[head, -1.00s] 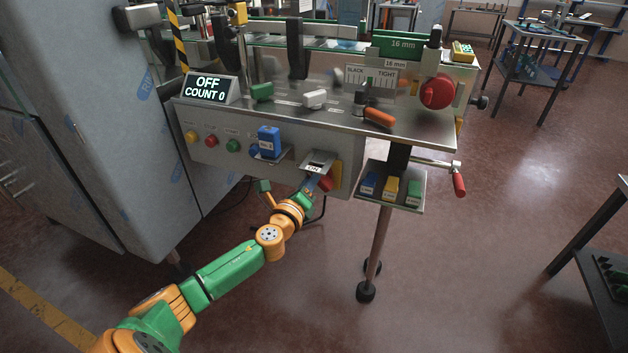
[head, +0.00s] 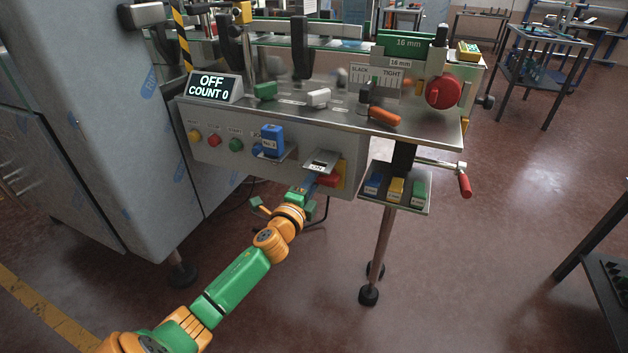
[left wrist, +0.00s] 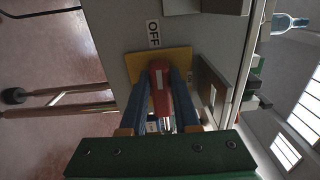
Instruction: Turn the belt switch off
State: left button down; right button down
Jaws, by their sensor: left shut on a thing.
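The belt switch is a red handle (head: 328,180) on a yellow plate (head: 341,174) at the right end of the machine's front panel. My left gripper (head: 308,186) reaches it from below left. In the left wrist view, its two blue fingers lie on either side of the red handle (left wrist: 160,88), shut on it, in front of the yellow plate (left wrist: 135,66). An OFF label (left wrist: 153,34) is on the panel beside the plate. The display (head: 213,87) reads OFF and COUNT 0. My right gripper is not in view.
A small metal ledge (head: 320,162) juts out just above the switch. Left of it are a blue block (head: 271,139) and several coloured buttons. A shelf (head: 415,205) with blue, yellow and green blocks hangs to the right. The floor in front is clear.

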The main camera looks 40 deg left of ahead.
pick_arm(q)
jog(key=shift+n, duration=0.3)
jog(key=c, duration=0.6)
grip_release()
jog(key=shift+c, duration=0.2)
jog(key=v, duration=0.7)
